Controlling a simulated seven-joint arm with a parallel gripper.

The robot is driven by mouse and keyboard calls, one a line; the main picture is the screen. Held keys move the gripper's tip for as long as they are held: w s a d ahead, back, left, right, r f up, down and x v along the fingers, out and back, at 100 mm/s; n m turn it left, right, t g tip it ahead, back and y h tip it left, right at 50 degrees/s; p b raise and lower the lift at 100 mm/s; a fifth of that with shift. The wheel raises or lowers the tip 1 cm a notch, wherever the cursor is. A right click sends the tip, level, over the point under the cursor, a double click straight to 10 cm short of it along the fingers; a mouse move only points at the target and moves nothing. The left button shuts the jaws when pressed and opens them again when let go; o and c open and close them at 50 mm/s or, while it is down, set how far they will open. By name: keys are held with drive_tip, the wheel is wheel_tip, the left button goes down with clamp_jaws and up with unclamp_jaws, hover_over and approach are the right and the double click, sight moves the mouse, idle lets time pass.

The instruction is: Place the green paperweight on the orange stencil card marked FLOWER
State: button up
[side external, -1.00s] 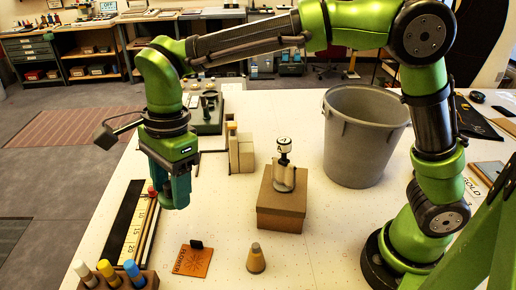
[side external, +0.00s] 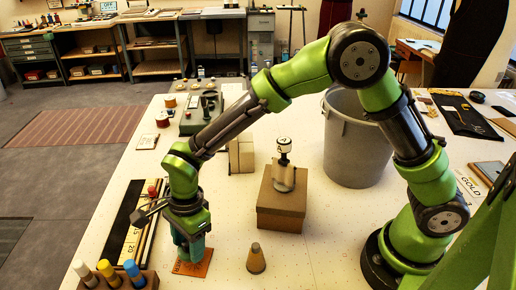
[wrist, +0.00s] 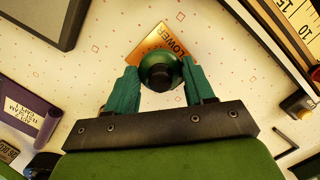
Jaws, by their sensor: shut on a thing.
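The green paperweight (wrist: 158,66), rounded with a dark knob, is between the two teal fingers of my gripper (wrist: 161,84) in the wrist view. The fingers are shut on it. The orange stencil card (wrist: 148,43) lies flat on the table beyond it, with "LOWER" readable and part of the card covered by the paperweight. In the side view my gripper (side external: 190,252) is low over the card (side external: 199,268), hiding much of it. The paperweight is hidden there. I cannot tell whether it touches the card.
A small cone-shaped object (side external: 256,259) stands right of the card. A cardboard box (side external: 281,208) with a stamp-like piece on top is behind it. A rack of coloured markers (side external: 119,279) is front left. A ruler strip (side external: 140,232) lies left, and a grey bin (side external: 352,145) stands behind.

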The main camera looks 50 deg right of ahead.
drive_tip(key=shift+f, duration=1.55)
drive_tip(key=shift+f, duration=0.1)
drive_tip(key=o, duration=1.3)
drive_tip(key=shift+c, duration=0.2)
wheel_tip(320, 180, up, 12)
drive_tip(key=d, duration=0.2)
drive_tip(key=s+d+r+n+t, duration=0.35)
drive_tip(key=d+r+n, duration=0.25)
drive_tip(key=d+r, duration=0.55)
drive_tip(key=s+d+n+t, duration=0.3)
drive_tip(key=s+d+n, duration=0.5)
drive_tip(key=d, duration=0.3)
drive_tip(key=shift+s+d+t, duration=0.15)
drive_tip(key=shift+s+t, duration=0.2)
drive_tip(key=shift+s, duration=0.4)
